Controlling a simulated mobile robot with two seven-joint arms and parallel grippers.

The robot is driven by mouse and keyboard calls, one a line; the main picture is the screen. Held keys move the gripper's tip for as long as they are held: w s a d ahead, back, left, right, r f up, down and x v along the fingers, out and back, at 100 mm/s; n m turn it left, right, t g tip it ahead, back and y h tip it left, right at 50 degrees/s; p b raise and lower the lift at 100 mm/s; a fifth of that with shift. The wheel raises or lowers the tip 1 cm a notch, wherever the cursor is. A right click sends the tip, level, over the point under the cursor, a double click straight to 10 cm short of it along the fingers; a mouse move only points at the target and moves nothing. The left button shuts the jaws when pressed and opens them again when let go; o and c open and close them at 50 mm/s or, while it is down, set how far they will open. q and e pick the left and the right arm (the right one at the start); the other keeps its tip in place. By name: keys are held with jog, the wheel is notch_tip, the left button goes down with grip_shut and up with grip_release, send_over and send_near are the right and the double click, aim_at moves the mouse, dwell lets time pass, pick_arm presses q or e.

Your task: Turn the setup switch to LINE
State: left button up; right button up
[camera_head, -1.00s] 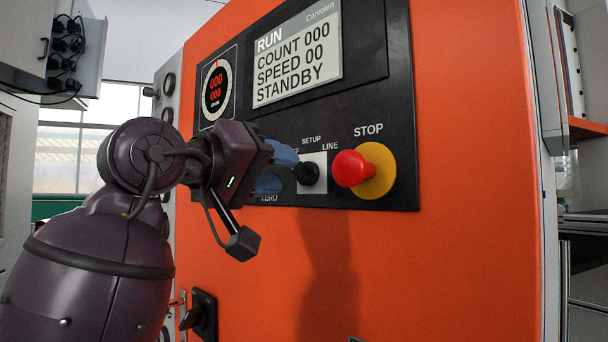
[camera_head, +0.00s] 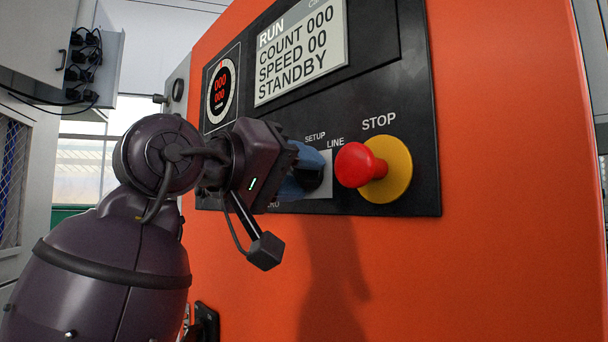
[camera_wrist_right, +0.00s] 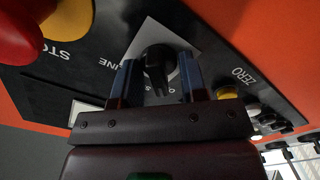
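The setup switch is a black knob (camera_wrist_right: 158,62) on a pale square plate (camera_wrist_right: 184,40), in the right wrist view. My right gripper (camera_head: 314,170) has blue fingers reaching to the panel. In the right wrist view the gripper (camera_wrist_right: 158,76) is open, one finger on each side of the knob, with a gap by its narrow grip. Which label the knob points to is unclear. My left gripper is not in view.
A red STOP button (camera_head: 358,165) on a yellow ring (camera_head: 394,172) sits close to the right of the switch. Above is a display (camera_head: 300,55) reading RUN, COUNT 000, SPEED 00, STANDBY. A round red-digit dial (camera_head: 220,92) is at upper left. The orange cabinet front (camera_head: 500,200) is flat.

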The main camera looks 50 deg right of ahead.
dwell(0.3)
grip_shut()
